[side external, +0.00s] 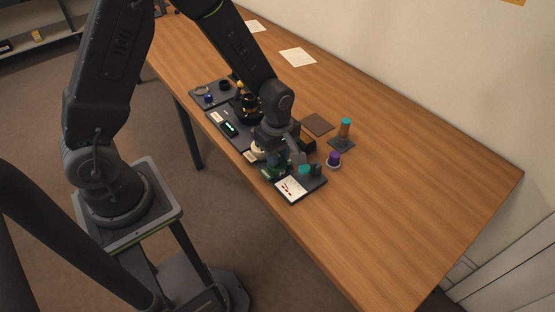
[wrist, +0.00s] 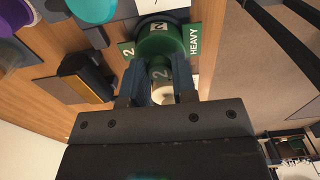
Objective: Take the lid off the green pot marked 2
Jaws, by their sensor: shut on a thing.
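The green pot (wrist: 160,42) shows in the wrist view straight beyond my fingertips, with a white mark on its round face. A green plate marked 2 and HEAVY (wrist: 194,38) lies around it. I cannot tell whether this lid is apart from the pot. In the side external view my gripper (side external: 279,158) is right over the green pot (side external: 273,171), hiding its top.
A teal piece (side external: 304,170) and a dark cylinder stand close right of the pot. A white card with red marks (side external: 291,188) lies in front. The table's right part is clear.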

